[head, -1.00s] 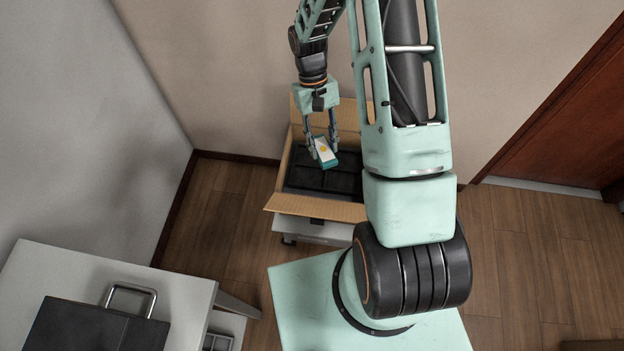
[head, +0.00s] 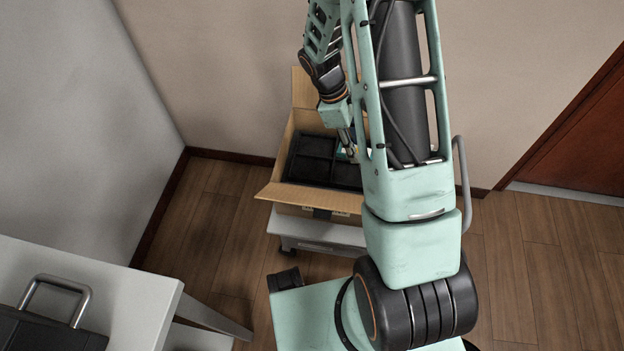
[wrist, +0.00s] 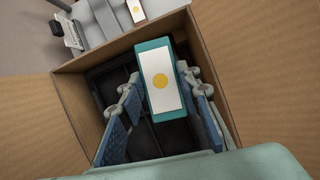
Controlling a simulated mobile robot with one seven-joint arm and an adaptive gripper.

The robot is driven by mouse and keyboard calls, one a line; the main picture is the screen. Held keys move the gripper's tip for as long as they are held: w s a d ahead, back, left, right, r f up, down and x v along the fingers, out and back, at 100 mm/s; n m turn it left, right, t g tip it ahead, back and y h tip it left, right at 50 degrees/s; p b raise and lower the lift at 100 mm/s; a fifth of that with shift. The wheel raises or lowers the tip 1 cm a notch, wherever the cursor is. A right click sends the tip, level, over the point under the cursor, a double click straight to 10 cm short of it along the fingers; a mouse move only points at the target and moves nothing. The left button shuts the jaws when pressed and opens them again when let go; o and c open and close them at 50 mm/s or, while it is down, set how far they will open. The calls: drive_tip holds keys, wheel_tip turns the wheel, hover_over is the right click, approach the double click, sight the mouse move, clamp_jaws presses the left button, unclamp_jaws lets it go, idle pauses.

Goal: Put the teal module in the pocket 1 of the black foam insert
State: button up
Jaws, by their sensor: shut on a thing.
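The teal module (wrist: 160,83), with a white face and a yellow dot, is held between the blue-padded fingers of my gripper (wrist: 163,112) in the wrist view. My gripper is shut on it, above the open box. In the head view my gripper (head: 350,145) is partly hidden behind my own arm, and only a sliver of the module shows. The black foam insert (head: 310,157) lies inside the cardboard box, with several square pockets divided by ridges. It also shows under the gripper in the wrist view (wrist: 150,138). I cannot tell which pocket is pocket 1.
The cardboard box (head: 277,193) has its flaps folded open and stands on a grey cart (head: 300,228) with a rail at right. A white table (head: 110,285) with a black case (head: 45,333) is at the lower left. Another white-faced module (wrist: 136,10) lies outside the box.

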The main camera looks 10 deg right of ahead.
drive_tip(key=f, duration=0.1)
drive_tip(key=n+b, duration=0.1)
drive_tip(key=d+f+b, duration=0.1)
drive_tip(key=shift+w+f+n+t, duration=0.25)
drive_tip(key=shift+f+n+t, duration=0.05)
drive_tip(key=shift+f, duration=0.05)
drive_tip(key=shift+w+f, duration=0.1)
drive_tip(key=w+a+f+b, duration=0.3)
drive_tip(key=w+a+f, duration=0.15)
drive_tip(key=a, duration=0.25)
drive_tip(key=b, duration=0.2)
hover_over(315, 170)
drive_tip(key=f, duration=0.4)
drive_tip(key=shift+a+f, duration=0.2)
drive_tip(key=shift+a, duration=0.2)
drive_tip(key=shift+w+a+f, duration=0.15)
drive_tip(key=shift+a+f, duration=0.05)
drive_tip(key=shift+f, duration=0.1)
drive_tip(key=shift+w+a+f+b, duration=0.15)
drive_tip(key=shift+f+b, duration=0.5)
drive_tip(key=shift+f, duration=0.95)
drive_tip(key=shift+f, duration=0.15)
drive_tip(key=o, duration=0.9)
drive_tip(key=shift+o, duration=0.8)
